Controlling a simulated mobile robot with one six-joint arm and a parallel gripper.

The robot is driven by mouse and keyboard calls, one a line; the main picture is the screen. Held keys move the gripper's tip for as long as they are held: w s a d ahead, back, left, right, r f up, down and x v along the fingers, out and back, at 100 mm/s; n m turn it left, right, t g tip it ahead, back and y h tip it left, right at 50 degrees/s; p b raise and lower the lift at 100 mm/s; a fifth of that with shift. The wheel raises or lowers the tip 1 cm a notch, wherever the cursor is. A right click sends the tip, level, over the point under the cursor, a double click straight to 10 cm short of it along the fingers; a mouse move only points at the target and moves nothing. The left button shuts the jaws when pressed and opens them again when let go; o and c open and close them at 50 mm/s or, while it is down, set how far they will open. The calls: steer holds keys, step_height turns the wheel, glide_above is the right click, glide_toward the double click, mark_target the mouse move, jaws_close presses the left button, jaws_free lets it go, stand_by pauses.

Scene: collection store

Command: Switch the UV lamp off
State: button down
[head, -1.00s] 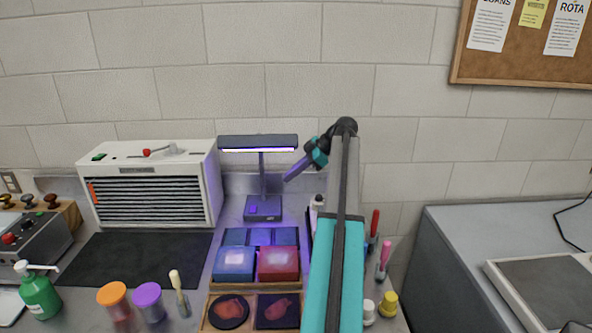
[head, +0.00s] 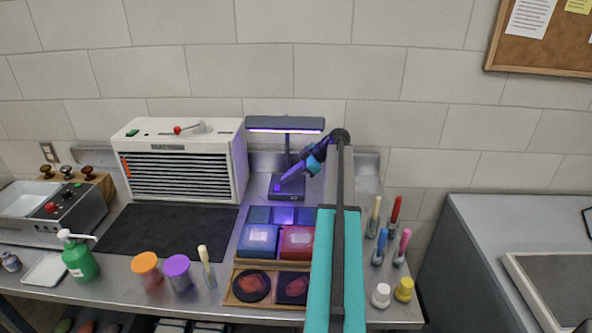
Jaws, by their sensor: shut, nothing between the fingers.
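The UV lamp (head: 285,124) stands at the back of the bench, with a dark flat head on a thin post. Its underside glows violet, so it is lit. The lamp's dark base (head: 287,192) sits below, with a small violet-lit patch on its left part. My gripper (head: 284,179) is shut and empty. It reaches in from the right, under the lamp head, and its tip shows just above the base. I cannot tell whether it touches the base. Part of the base's right side is behind the gripper or hard to make out.
A white heater-like box (head: 180,160) with a red-knobbed lever stands left of the lamp. In front of the lamp are blue and red boxes (head: 257,240) and a wooden tray (head: 233,298). Brushes and jars (head: 403,290) stand at right. The black mat (head: 165,232) is bare.

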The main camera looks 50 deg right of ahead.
mark_target(277, 188)
steer(key=shift+x, duration=0.8)
steer(key=shift+f, duration=0.15)
steer(key=f+b, duration=0.1)
steer(key=b, duration=0.1)
steer(key=shift+w+d+b, duration=0.1)
steer(key=shift+b, duration=0.55)
steer(key=shift+r, duration=0.15)
